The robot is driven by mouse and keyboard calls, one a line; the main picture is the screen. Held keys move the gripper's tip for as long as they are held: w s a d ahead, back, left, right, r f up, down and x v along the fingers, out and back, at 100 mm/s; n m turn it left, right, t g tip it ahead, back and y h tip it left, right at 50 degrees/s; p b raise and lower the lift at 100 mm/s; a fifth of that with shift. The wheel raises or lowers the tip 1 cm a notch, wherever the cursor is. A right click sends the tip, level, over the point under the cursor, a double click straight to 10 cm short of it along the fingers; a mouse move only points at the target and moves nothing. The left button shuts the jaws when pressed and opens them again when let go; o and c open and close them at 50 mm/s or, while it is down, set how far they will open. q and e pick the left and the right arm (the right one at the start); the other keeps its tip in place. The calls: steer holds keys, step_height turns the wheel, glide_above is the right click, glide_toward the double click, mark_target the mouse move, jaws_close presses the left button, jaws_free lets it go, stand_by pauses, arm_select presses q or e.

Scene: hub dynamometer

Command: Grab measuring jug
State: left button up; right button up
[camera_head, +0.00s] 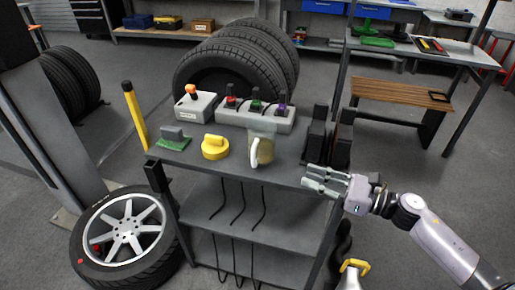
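The measuring jug (265,149) is a translucent container with a pale handle facing the front. It stands upright near the front edge of the grey cart top (204,170), right of the middle. My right gripper (306,180) comes in from the right, at the cart's right front corner. Its fingers are apart, point left towards the jug and hold nothing. A clear gap lies between the fingertips and the jug.
A yellow round knob-like object (215,147) stands left of the jug. A control box (256,114) with coloured knobs stands behind it. Dark upright blocks (318,143) stand at the cart's right end, close behind my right gripper. A wheel (128,235) lies at the lower left.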

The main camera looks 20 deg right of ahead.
mark_target(254, 167)
steer(key=p+x, duration=0.1)
steer(key=x, duration=0.5)
steer(key=p+x, duration=0.1)
steer(key=x, duration=0.3)
steer(key=shift+a+r+p, duration=0.15)
steer(key=shift+r+p, duration=0.1)
steer(key=shift+p, duration=0.1)
steer(key=shift+w+a+f, duration=0.1)
steer(key=shift+w+a, duration=0.3)
steer(key=shift+a, duration=0.05)
steer(key=p+x, duration=0.2)
steer(key=x, duration=0.2)
steer(key=shift+a, duration=0.2)
steer(key=shift+w+a, duration=0.35)
steer(key=shift+a, duration=0.05)
arm_select(q)
steer(key=r, duration=0.1)
steer(key=s+r, duration=0.1)
steer(key=r, duration=0.1)
steer(key=s+r, duration=0.1)
steer(key=shift+r, duration=0.4)
arm_select(e)
steer(key=shift+c, duration=0.5)
jaws_close()
